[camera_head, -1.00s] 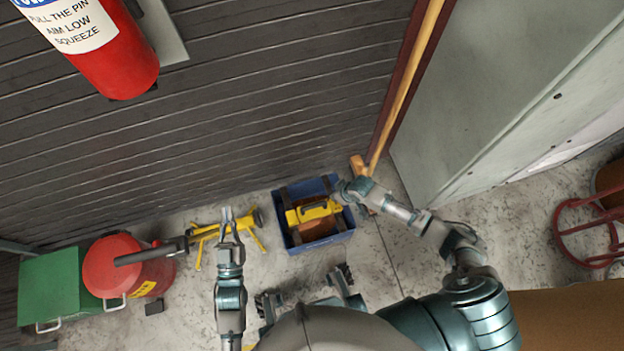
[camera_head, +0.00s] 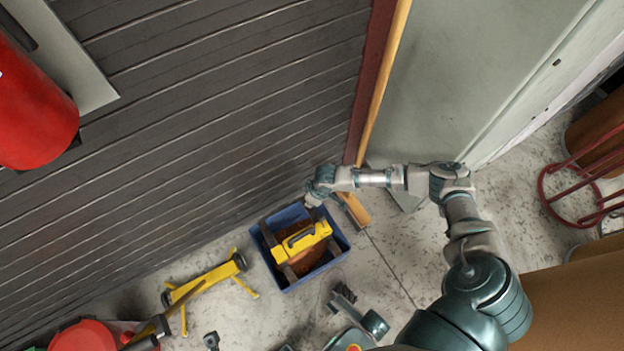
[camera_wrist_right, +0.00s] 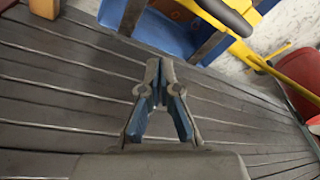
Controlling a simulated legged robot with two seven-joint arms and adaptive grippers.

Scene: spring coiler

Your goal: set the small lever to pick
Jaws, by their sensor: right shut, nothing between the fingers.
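No small lever can be made out in either view. My right gripper (camera_head: 312,196) is at the far edge of the blue crate (camera_head: 342,243) in the head view, close to the slatted wall. In the right wrist view the gripper (camera_wrist_right: 159,64) is shut and empty, its fingertips together. The blue crate (camera_wrist_right: 177,34) lies just beyond the fingertips there. At the bottom edge of the head view, a small grey part (camera_head: 212,341) may be the tip of my left gripper; its jaws cannot be read.
The dark slatted wall (camera_head: 220,130) is behind. A broom (camera_head: 355,208) leans beside a grey cabinet (camera_head: 460,80). A red extinguisher (camera_head: 35,110) hangs at upper left.

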